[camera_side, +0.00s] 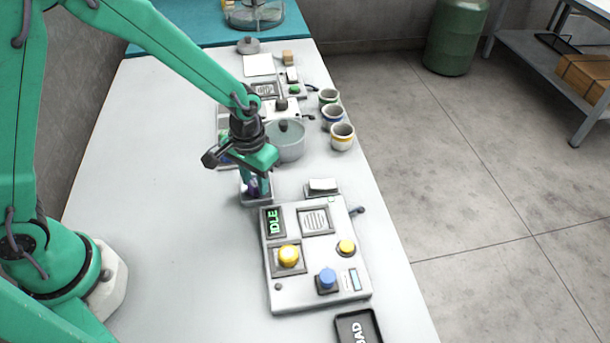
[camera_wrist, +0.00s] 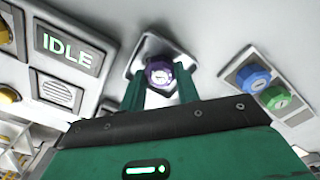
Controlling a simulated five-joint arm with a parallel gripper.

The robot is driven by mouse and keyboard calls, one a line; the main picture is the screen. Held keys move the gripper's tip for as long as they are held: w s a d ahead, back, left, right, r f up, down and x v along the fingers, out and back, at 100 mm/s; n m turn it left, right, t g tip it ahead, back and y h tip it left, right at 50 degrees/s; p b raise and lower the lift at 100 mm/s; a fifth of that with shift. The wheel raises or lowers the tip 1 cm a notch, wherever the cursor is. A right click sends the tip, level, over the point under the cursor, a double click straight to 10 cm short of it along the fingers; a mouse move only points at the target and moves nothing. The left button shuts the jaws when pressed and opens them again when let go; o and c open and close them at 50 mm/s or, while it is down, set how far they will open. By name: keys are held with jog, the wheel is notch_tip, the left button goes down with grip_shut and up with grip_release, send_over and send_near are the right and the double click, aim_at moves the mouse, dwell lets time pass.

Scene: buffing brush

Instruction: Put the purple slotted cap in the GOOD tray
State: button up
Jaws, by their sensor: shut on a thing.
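The purple slotted cap (camera_wrist: 158,72) sits between the two green fingers of my gripper (camera_wrist: 160,88) in the wrist view, with its slotted face showing. My gripper (camera_side: 257,182) is shut on it, low over a small grey square holder (camera_side: 246,202). In the side view only a bit of the purple cap (camera_side: 251,187) shows between the fingers. The holder's rim also shows around the cap in the wrist view (camera_wrist: 133,56). I cannot tell whether the cap touches the holder. No tray with a readable GOOD label is in view.
A control box (camera_side: 318,255) with an IDLE screen and coloured buttons stands near the holder. A black BAD tray (camera_side: 360,328) lies at the front edge. A blue cap (camera_wrist: 253,77) and a green cap (camera_wrist: 275,97) sit on a plate.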

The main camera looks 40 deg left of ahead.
aim_at(255, 183)
jog(key=shift+f, duration=0.1)
jog(key=o, duration=0.7)
notch_tip(255, 183, up, 12)
jog(key=shift+r, duration=0.15)
dwell(0.6)
dwell(0.5)
jog(key=shift+s+a+r+t, duration=0.95)
jog(key=shift+s+a+r, duration=1)
jog(key=shift+s, duration=0.55)
jog(key=shift+s+a+r+t, duration=0.9)
jog(key=shift+s+a+r, duration=1)
jog(key=shift+s, duration=0.55)
jog(key=shift+s+a+r+t, duration=0.95)
jog(key=shift+s+a+r, duration=0.75)
jog(key=shift+s+a, duration=0.6)
